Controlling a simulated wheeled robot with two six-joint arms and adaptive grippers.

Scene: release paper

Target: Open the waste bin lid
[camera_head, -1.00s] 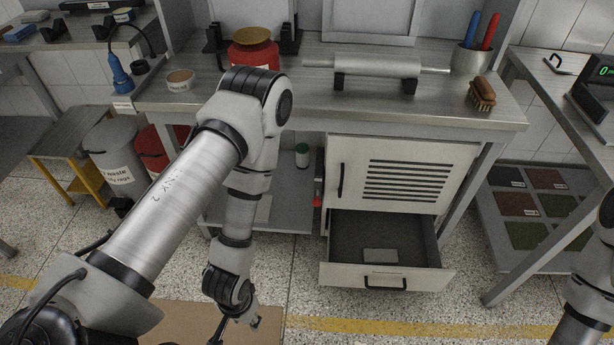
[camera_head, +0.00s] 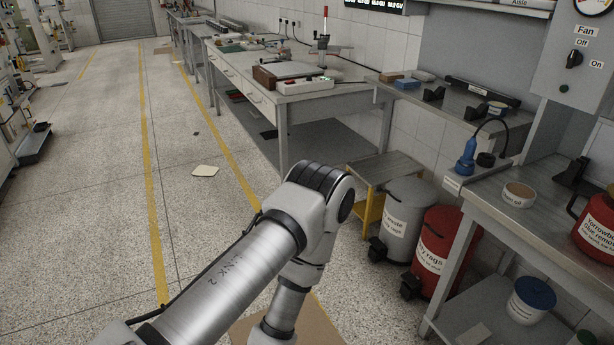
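A grey cylindrical waste bin (camera_head: 406,222) with a label ending in "waste" stands on the floor at right of centre. Its lid (camera_head: 411,191) looks shut. A black pedal (camera_head: 377,251) sits at its front foot. A red bin (camera_head: 437,250), labelled with "rags", stands close beside it to the right, with its lid down and a black pedal (camera_head: 410,287). My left arm reaches in from the bottom, its elbow left of the bins and apart from them in the picture. My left gripper is below the picture edge. My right gripper is out of view.
A low stand (camera_head: 387,167) with yellow legs is behind the grey bin. A steel workbench (camera_head: 500,200) stands right of the red bin, with a blue-lidded tub (camera_head: 531,301) on its lower shelf. The floor (camera_head: 200,230) left of my arm is mostly open.

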